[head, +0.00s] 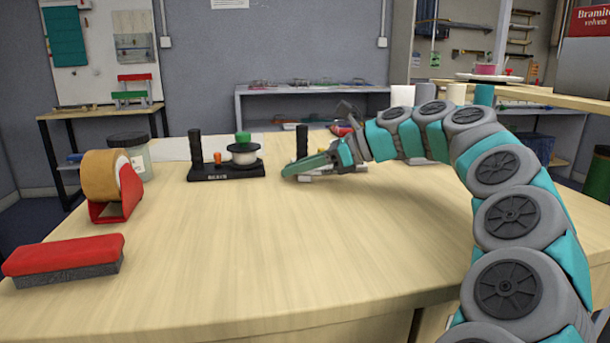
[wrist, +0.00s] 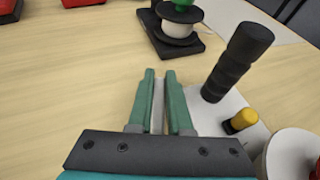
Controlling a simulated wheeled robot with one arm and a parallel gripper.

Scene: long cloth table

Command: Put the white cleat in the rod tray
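My gripper (head: 300,172) is low over the table at the back middle, with its green fingers pointing left in the head view. In the wrist view the fingers (wrist: 160,78) stand a narrow gap apart. A pale base (wrist: 202,120) with a black upright post (wrist: 236,62) lies right beside the fingers. I cannot single out the white cleat for sure, nor tell which base is the rod tray.
A black base (head: 226,173) carries a post, an orange peg and a white spool (head: 244,155) with a green knob. A tape dispenser (head: 112,185), jar and red brush (head: 64,258) are left. The front table is clear.

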